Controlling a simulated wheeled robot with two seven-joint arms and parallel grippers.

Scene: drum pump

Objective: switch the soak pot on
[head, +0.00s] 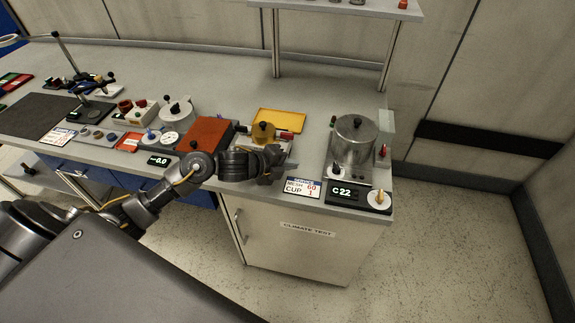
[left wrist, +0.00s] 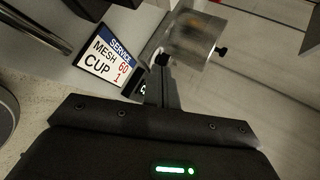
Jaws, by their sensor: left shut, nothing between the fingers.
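The soak pot (head: 354,140) is a shiny metal cylinder with a black lid knob, on a base at the right end of the bench. Its dark front panel has a display reading "C 22" (head: 341,191) and a pale dial with a yellow pointer (head: 379,198). A small red part (head: 384,151) sits at its right side. My left gripper (head: 284,164) is shut and empty, left of the pot and apart from it. In the left wrist view, the shut fingers (left wrist: 165,88) point toward the metal pot (left wrist: 187,38) and hide part of its base. My right gripper is out of view.
A service card (head: 303,187) reading "MESH 60, CUP 1" stands left of the display; it also shows in the left wrist view (left wrist: 110,57). A yellow tray (head: 279,122) and a red-brown block (head: 206,134) lie left of the pot. A shelf post (head: 388,58) rises behind it.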

